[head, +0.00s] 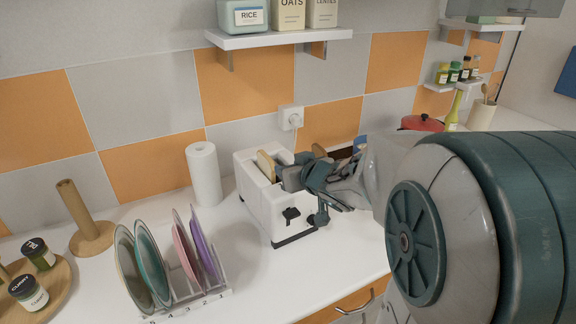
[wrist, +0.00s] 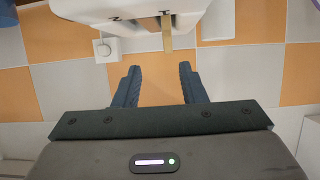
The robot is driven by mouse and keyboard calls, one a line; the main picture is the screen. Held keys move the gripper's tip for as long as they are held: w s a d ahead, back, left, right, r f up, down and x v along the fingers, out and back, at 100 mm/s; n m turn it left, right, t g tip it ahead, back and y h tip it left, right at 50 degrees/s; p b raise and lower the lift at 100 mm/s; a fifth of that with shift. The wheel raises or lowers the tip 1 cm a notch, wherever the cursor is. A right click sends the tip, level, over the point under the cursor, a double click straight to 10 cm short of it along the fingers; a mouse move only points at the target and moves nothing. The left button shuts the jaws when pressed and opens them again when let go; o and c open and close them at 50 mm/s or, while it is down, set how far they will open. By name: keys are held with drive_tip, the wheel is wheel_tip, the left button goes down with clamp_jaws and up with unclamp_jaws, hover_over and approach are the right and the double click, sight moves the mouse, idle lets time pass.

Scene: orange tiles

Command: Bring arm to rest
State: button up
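My arm reaches in from the right in the head view, and my gripper (head: 298,174) is beside the upper right part of the white toaster (head: 262,208). A slice of bread (head: 265,165) stands up out of a toaster slot. In the wrist view my gripper (wrist: 159,74) has its two dark fingers spread apart with nothing between them. The toaster (wrist: 130,22) shows at the top of that view, with the bread slice (wrist: 167,33) beyond the fingertips. The fingers partly hide the toaster's right side in the head view.
A paper towel roll (head: 204,175) stands left of the toaster. A plate rack (head: 190,298) with several plates is in front. A wall shelf (head: 278,38) hangs above. A socket (head: 291,118) with a plug is behind. A red pot (head: 421,123) is farther right.

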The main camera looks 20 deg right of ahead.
drive_tip(key=shift+s+d+r+h, duration=0.1)
drive_tip(key=shift+s+d+h, duration=0.3)
drive_tip(key=shift+h, duration=0.2)
drive_tip(key=s+a+f+g, duration=0.1)
drive_tip(key=s+g, duration=0.2)
drive_tip(key=s, duration=0.5)
drive_tip(key=s+a+f+m+g+h, duration=0.1)
drive_tip(key=s+f+g, duration=0.1)
drive_tip(key=s, duration=0.5)
drive_tip(key=s+a+f+m+g, duration=0.1)
drive_tip(key=s+f+g, duration=0.1)
drive_tip(key=s+g, duration=0.3)
drive_tip(key=s, duration=0.3)
drive_tip(key=shift+s+a+f, duration=0.25)
drive_tip(key=shift+s+a, duration=0.05)
drive_tip(key=shift+a, duration=0.1)
